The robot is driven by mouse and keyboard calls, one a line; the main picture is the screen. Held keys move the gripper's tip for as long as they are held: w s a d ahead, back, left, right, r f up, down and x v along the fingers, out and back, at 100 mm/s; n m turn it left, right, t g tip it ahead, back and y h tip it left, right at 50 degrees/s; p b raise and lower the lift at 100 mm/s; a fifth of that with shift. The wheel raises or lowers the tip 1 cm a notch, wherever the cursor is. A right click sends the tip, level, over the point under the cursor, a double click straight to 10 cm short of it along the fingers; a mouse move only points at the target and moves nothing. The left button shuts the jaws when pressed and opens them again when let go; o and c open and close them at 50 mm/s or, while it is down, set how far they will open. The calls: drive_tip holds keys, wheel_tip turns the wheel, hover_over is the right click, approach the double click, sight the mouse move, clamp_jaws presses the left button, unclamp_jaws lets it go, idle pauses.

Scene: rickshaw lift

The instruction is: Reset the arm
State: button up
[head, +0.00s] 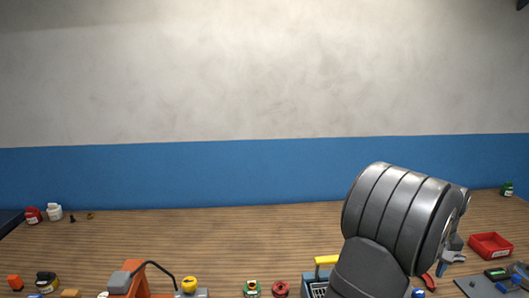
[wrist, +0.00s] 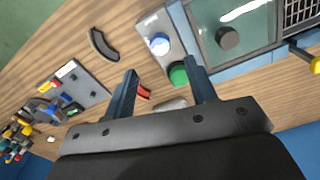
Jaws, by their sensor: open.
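My gripper (wrist: 160,87) shows in the wrist view with its two dark fingers spread apart. It is open, with nothing held between the fingers. The wooden bench lies below it, and a small red piece (wrist: 143,92) shows beside the left finger. A grey box with a blue button and a green button (wrist: 178,74) shows beyond the fingers, with the green one close to the right finger.
A red tray (head: 490,246) sits on the bench (head: 220,235) at the right. A yellow-handled item (head: 327,260) stands close beside my arm. An orange stand (head: 134,278) is at the front left. The bench's back middle is clear before the blue-and-white wall (head: 240,174).

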wheel_tip(320, 180, up, 9)
wheel_tip(320, 180, down, 18)
drive_tip(key=shift+r, duration=0.25)
drive_tip(key=shift+r+m, duration=0.2)
drive_tip(key=shift+m, duration=0.6)
drive_tip(key=m, duration=1.1)
drive_tip(key=shift+m, duration=2.5)
drive_tip(key=shift+o, duration=0.2)
